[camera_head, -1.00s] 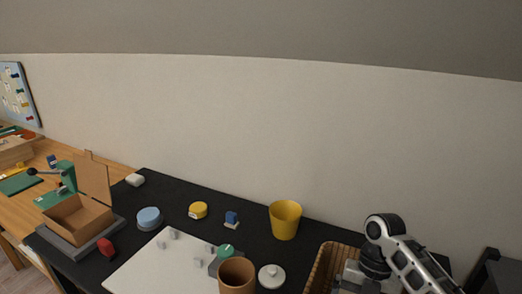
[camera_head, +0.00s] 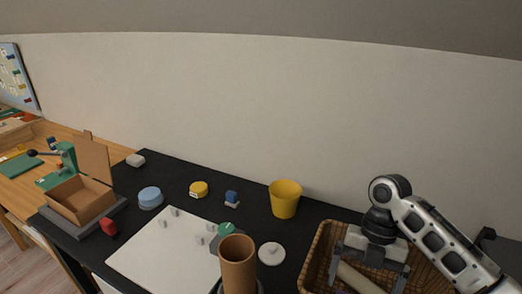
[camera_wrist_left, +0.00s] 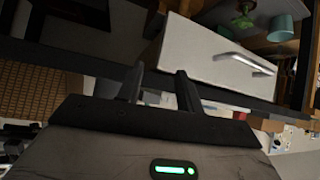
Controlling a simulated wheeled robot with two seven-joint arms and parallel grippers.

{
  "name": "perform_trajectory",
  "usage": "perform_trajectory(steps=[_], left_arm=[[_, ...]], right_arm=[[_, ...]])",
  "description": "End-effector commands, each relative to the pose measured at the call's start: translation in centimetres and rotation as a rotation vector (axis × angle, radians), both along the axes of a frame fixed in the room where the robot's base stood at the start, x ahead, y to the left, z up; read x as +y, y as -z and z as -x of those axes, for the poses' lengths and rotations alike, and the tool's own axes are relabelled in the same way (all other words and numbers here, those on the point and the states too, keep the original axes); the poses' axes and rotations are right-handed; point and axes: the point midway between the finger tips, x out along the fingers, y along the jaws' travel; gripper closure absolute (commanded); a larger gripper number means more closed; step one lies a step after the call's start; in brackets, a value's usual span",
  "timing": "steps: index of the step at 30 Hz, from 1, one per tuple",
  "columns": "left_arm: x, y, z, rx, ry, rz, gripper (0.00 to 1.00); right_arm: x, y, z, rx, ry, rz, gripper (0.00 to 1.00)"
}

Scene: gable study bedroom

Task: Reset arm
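My right gripper (camera_head: 367,281) comes in from the right in the head view and points down over the wicker basket (camera_head: 322,254). Its two fingers are wide apart. A beige cylinder (camera_head: 358,279) shows between and below them, apparently lying in the basket; its lower end is cut off by the picture edge. My left gripper (camera_wrist_left: 160,82) does not show in the head view. In the left wrist view its two dark fingers stand apart with nothing between them, in front of a white drawer-like front with a metal handle (camera_wrist_left: 247,65).
The black table (camera_head: 180,183) holds a yellow cup (camera_head: 284,201), a brown tube (camera_head: 238,270), a white round lid (camera_head: 271,254), a white board (camera_head: 150,258), a blue tin (camera_head: 150,198) and an open cardboard box (camera_head: 80,201).

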Motion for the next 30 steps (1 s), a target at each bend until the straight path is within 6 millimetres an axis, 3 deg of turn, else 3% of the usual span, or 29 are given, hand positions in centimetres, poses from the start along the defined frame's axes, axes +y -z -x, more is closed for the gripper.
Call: perform_trajectory(steps=[1,8,30], left_arm=[[0.0,-0.3,0.0,0.000,0.000,0.000,0.64],[-0.1,1.1,0.0,0.000,-0.002,0.005,0.64],[-0.8,2.2,-0.2,-0.012,0.003,0.035,0.64]], right_arm=[[-0.2,-1.3,-0.1,-0.004,-0.001,0.004,0.00],[0.1,-2.5,-1.8,-0.003,0.292,-0.001,0.00],[0.6,-7.1,-5.2,-0.007,1.181,0.000,0.00]])
